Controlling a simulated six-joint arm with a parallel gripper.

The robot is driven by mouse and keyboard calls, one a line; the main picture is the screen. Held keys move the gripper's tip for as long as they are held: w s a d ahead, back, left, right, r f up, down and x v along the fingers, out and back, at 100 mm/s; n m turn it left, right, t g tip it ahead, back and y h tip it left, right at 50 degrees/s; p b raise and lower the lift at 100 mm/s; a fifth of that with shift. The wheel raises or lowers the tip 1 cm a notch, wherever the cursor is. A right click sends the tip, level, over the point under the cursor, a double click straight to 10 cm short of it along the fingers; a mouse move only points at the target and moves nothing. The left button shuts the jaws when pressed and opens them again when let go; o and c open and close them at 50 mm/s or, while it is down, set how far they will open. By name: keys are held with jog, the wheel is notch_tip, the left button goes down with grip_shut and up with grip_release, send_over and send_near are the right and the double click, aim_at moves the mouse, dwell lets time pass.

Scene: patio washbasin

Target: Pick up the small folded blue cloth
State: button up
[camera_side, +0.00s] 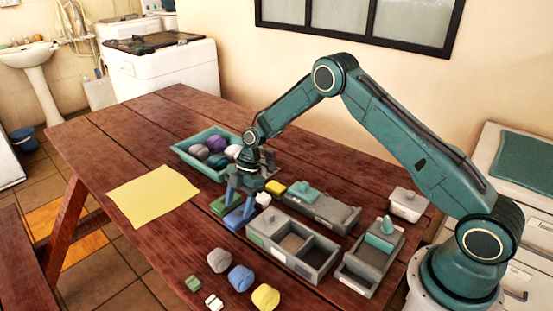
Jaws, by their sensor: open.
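A small folded blue cloth (236,218) lies on the wooden table, between a green folded piece and a grey divided box. My gripper (241,205) points down at the cloth with its two fingers apart. The fingertips are right at the cloth, one toward the green piece and one toward the box. Part of the cloth is hidden behind the fingers. Whether they touch it I cannot tell.
A green folded piece (217,207) lies close to the cloth's left. A grey divided box (270,258) stands at right. A teal tray (184,153) of rolled cloths stands behind. A yellow sheet (152,195) lies at left. Several rolls, including a blue one (241,278), lie in front.

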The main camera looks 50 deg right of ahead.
aim_at(234, 218)
jog(key=shift+x, duration=2)
jog(key=shift+a, duration=0.1)
jog(key=shift+c, duration=0.2)
jog(key=c, duration=0.7)
